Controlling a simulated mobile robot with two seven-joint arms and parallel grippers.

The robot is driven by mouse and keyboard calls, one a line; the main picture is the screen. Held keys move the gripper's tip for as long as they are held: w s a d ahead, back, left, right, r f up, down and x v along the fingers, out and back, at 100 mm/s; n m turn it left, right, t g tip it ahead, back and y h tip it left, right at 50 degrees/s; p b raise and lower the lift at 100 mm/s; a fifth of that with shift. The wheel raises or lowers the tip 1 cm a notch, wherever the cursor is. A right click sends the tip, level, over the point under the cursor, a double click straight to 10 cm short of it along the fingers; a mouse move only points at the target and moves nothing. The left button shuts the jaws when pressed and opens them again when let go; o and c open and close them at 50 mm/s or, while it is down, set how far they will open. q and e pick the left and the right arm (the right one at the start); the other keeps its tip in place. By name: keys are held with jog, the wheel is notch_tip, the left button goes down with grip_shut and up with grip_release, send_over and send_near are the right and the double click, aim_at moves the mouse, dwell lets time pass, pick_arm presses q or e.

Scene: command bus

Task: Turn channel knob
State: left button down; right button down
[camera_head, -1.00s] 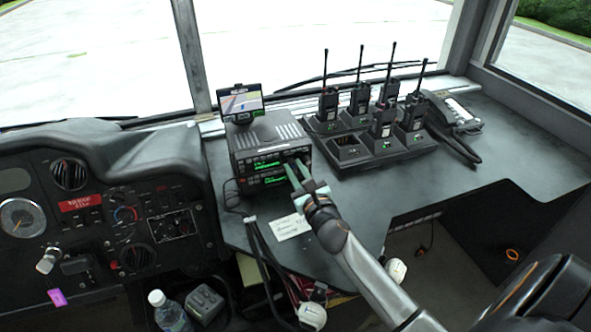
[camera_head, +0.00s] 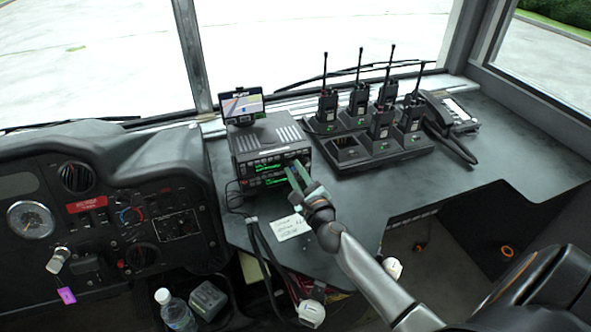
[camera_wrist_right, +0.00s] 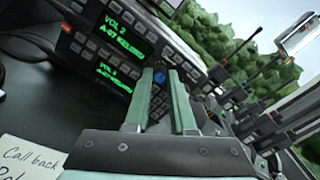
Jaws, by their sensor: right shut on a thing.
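Two stacked black radio units (camera_head: 268,174) with green displays stand on the dash counter; they also show in the wrist view (camera_wrist_right: 93,50), the upper display reading "VOL 2". My right gripper (camera_head: 294,168) is at the right end of the radio front. Its green fingers reach the face in the wrist view (camera_wrist_right: 166,75), shut on a small knob that they mostly hide. A blue spot (camera_wrist_right: 160,76) shows between the fingertips. I cannot read any channel mark on the knob. My left gripper is not in view.
A small navigation screen (camera_head: 241,106) stands on the radio box. A charger rack (camera_head: 376,160) with several handheld radios is to the right, with a desk phone (camera_head: 452,112) beyond. A paper note (camera_head: 288,227) lies in front.

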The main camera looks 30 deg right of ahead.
jog(key=c, duration=1)
grip_release()
jog(key=shift+s+a, duration=0.15)
jog(key=shift+s, duration=0.45)
jog(key=v, duration=1)
jog(key=shift+f+b, duration=0.15)
jog(key=shift+b, duration=0.15)
jog(key=shift+s+a, duration=0.1)
jog(key=shift+s, duration=0.55)
